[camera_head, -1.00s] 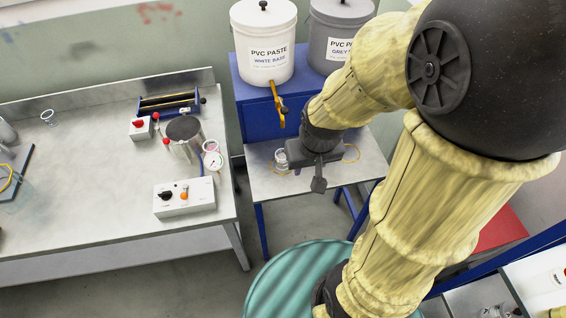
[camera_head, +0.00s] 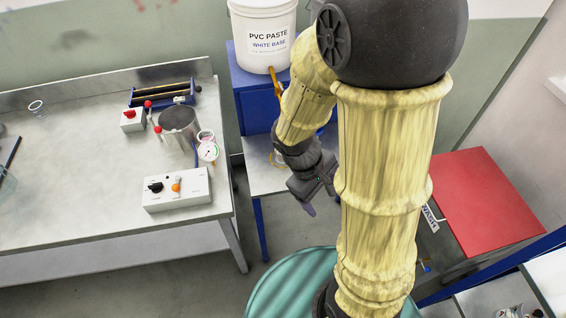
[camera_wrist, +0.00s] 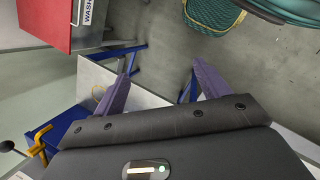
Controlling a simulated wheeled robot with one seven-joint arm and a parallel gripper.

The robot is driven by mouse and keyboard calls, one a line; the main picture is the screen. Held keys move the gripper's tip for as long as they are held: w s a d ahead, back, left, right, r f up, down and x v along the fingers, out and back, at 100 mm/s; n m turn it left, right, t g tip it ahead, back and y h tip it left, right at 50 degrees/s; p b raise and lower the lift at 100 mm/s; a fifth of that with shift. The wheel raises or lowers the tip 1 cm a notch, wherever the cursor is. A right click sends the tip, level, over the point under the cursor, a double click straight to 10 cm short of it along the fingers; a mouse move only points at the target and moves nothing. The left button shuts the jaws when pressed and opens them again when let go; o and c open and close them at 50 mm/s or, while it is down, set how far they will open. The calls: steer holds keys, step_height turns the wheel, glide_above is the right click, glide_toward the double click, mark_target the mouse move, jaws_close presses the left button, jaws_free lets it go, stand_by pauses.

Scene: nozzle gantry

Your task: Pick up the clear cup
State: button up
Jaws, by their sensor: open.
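My gripper (camera_head: 309,207) hangs beside the small grey table, with nothing visible between its fingers. In the wrist view its two purple fingers (camera_wrist: 163,60) are wide apart, with floor and a blue table leg beyond them. Another small clear vessel (camera_head: 36,106) stands on the long bench at the far left. The frames do not settle which is the task's cup.
A white PVC paste bucket (camera_head: 262,38) stands on a blue stand (camera_head: 254,100) behind the small table (camera_head: 258,180). The long bench (camera_head: 90,190) holds a metal pot (camera_head: 179,122) and a control box (camera_head: 177,189). A red table (camera_head: 485,200) is at right.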

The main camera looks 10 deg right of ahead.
steer(key=w+d+f+n+t+h+b, duration=0.1)
steer(key=w+f+n+t+h+b, duration=0.1)
steer(key=w+f+n+h+b, duration=0.35)
steer(key=w+d+f+n+t+h+b, duration=0.1)
steer(key=w+f+n+t+h+b, duration=0.2)
steer(key=f+n+b, duration=0.4)
steer(key=w+a+f+n+t+y+b, duration=0.1)
steer(key=w+a+f+n+t+b, duration=0.1)
steer(key=w+a+n+t, duration=0.1)
steer(key=w+a+f+n+t+y+b, duration=0.1)
steer(key=w+a+f+n+t+b, duration=0.2)
steer(key=a+n+t, duration=0.1)
steer(key=w+a+f+n+t+y+b, duration=0.1)
steer(key=w+a+f+n+t+b, duration=0.2)
steer(key=a, duration=0.3)
steer(key=shift+w+a+f+n+t, duration=0.15)
steer(key=shift+w+t, duration=0.1)
steer(key=shift+t, duration=0.2)
steer(key=shift+w+d+n+t, duration=0.1)
steer(key=shift+w+t, duration=0.15)
steer(key=shift+t, duration=0.2)
steer(key=x, duration=1.2)
steer(key=shift+w+f, duration=0.1)
